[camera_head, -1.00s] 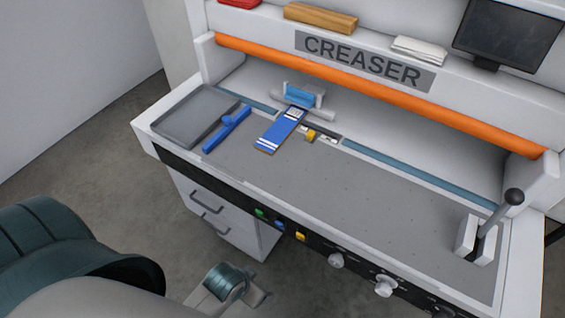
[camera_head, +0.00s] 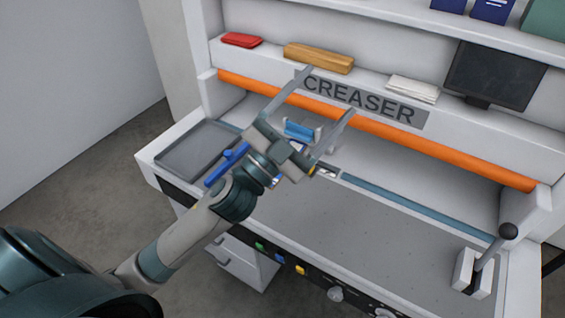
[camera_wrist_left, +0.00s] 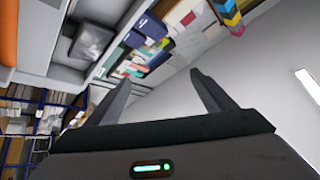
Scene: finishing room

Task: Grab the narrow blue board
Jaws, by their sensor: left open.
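My left gripper (camera_head: 328,93) is open and empty, raised over the back of the creaser bench with its fingers spread toward the orange bar. In the left wrist view its two fingers (camera_wrist_left: 161,78) are apart with nothing between them. The narrow blue board (camera_head: 299,146), with white stripes and a label end, lies on the bench by a light blue stop block (camera_head: 299,131). My left wrist and gripper hide nearly all of it in the head view. The left wrist view shows shelves and wall, not the board.
A blue bar with a knob (camera_head: 213,178) lies left of my wrist, beside a grey tray (camera_head: 190,155). The orange bar (camera_head: 430,143) crosses behind. A lever (camera_head: 487,256) stands at the right. The bench top (camera_head: 370,225) is clear at centre and right.

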